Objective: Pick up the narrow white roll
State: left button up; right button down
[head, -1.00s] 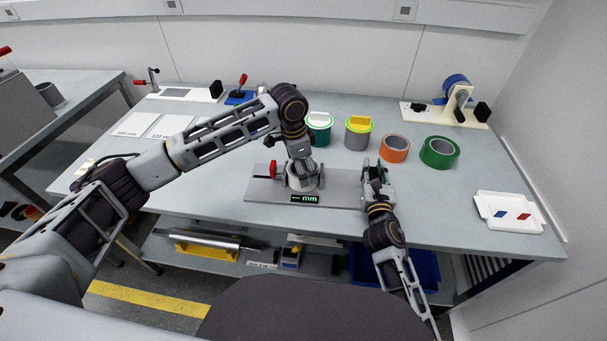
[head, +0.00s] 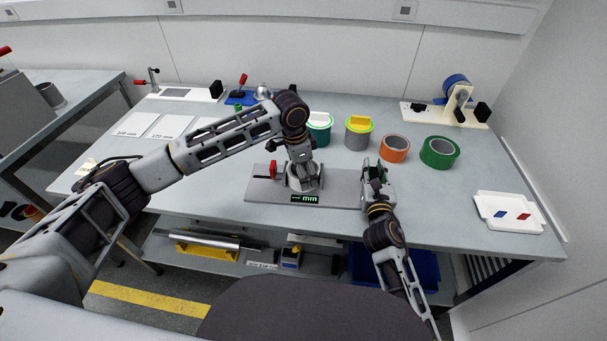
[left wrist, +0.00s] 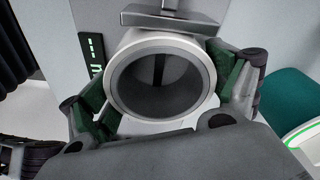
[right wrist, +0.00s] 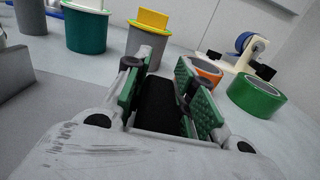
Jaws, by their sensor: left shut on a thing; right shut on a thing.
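A white roll with a grey core (left wrist: 160,44) stands in the grey measuring fixture (head: 340,188), its open bore facing the left wrist camera. My left gripper (head: 303,177) comes down from above with its green-padded fingers on both sides of the roll, shut on it. It also shows in the left wrist view (left wrist: 162,95). The fingers partly hide the roll in the head view. My right gripper (head: 375,172) is at the fixture's right end. In the right wrist view, its green pads are shut on a dark block (right wrist: 160,103), whose shape is partly hidden.
A green-blue pot (head: 319,135), a grey pot (head: 357,137), an orange roll (head: 395,150) and a green roll (head: 439,153) stand behind and right of the fixture. A tape dispenser (head: 460,103) is at the back right. A white tray (head: 508,225) lies at the right front.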

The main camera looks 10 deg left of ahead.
pick_arm(q)
jog(key=shift+c, duration=0.4)
pick_arm(e)
jog(key=shift+f, duration=0.1)
pick_arm(q)
jog(key=shift+r, duration=0.25)
notch_tip(320, 180, up, 10)
jog(key=shift+f, duration=0.25)
pick_arm(e)
jog(key=c, duration=1.1)
grip_release()
jog(key=shift+s, duration=0.15)
jog(key=shift+s+d, duration=0.2)
jog(key=shift+s, duration=2.7)
jog(key=shift+s+d, duration=0.2)
jog(key=shift+s, duration=2.7)
